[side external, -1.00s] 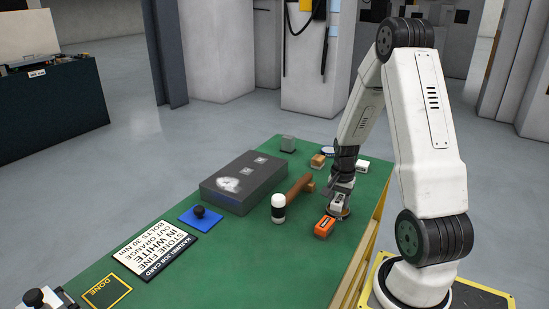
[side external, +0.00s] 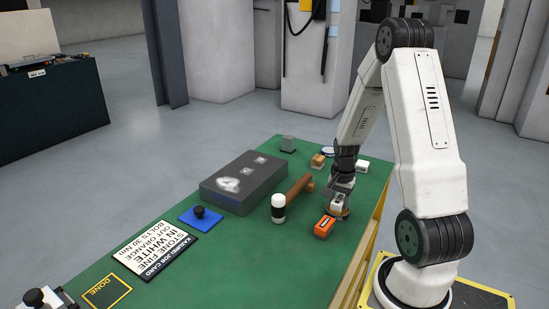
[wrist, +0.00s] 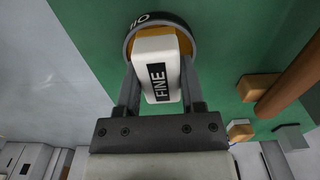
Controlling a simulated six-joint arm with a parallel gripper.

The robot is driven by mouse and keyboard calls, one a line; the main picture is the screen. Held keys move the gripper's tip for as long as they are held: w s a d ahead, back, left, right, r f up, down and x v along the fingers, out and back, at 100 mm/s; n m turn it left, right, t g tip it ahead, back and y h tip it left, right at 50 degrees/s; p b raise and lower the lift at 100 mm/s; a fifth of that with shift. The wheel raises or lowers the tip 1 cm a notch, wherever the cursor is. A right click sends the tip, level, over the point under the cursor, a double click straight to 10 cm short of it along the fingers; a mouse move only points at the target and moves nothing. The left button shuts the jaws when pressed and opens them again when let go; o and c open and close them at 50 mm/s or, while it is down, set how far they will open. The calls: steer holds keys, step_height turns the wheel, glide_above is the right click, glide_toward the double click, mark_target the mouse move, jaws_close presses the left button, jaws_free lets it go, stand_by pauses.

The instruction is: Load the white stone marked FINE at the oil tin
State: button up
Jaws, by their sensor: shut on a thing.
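The white stone marked FINE (wrist: 157,82) is between the two fingers of my gripper (wrist: 158,92), which is shut on it. In the wrist view its far end overlaps the round, dark-rimmed oil tin (wrist: 143,19), with amber showing inside. I cannot tell whether the stone touches the oil. In the side view my gripper (side external: 338,196) is low at the oil tin (side external: 341,212), close to the table's right edge, and the stone (side external: 337,203) is small and partly hidden.
An orange box (side external: 324,227) is close in front of the tin. Small blocks (side external: 318,160) sit behind. The job card (side external: 156,251) and DONE square (side external: 106,291) are front left.

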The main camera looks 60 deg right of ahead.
mark_target(339, 198)
stand_by(0.4)
steer(key=shift+r, duration=3.45)
steer(key=shift+w, duration=0.1)
steer(key=w+a+r+n, duration=0.2)
steer(key=w+a, duration=0.2)
steer(key=w, duration=0.1)
steer(key=w+a+r+n, duration=0.2)
steer(key=w+a+n, duration=0.1)
steer(key=w, duration=0.2)
steer(key=w+a+r+n, duration=0.2)
steer(key=w+a, duration=0.2)
steer(key=w, duration=0.1)
steer(key=shift+a+n, duration=0.3)
steer(key=shift+a, duration=0.05)
steer(key=w+a+r+n, duration=0.3)
steer(key=a, duration=0.5)
steer(key=w+a+r+n, duration=0.3)
steer(key=a, duration=0.6)
steer(key=shift+w+n, duration=0.3)
steer(key=shift+w, duration=0.05)
